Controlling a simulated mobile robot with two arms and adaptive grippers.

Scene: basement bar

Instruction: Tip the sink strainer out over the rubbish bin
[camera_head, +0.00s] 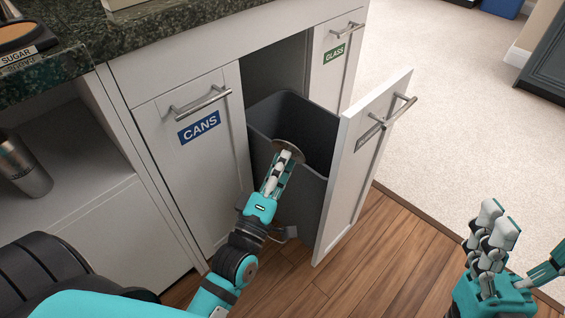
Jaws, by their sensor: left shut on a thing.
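The sink strainer (294,148) is a round, thin-rimmed metal disc, tilted at the tip of my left gripper (285,161). My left gripper is shut on it and holds it over the mouth of the rubbish bin. The rubbish bin (262,113) is a dark grey open box standing in the cabinet behind an open door. Whether anything is in the strainer or low in the bin cannot be seen. My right gripper (491,232) is at the lower right, empty, above the wooden floor and carpet edge, with its fingers apart.
The open white cabinet door (356,160) stands just right of the bin. A closed door labelled CANS (199,127) is on the left, and one labelled GLASS (335,53) behind. A metal tumbler (24,165) stands on the left shelf.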

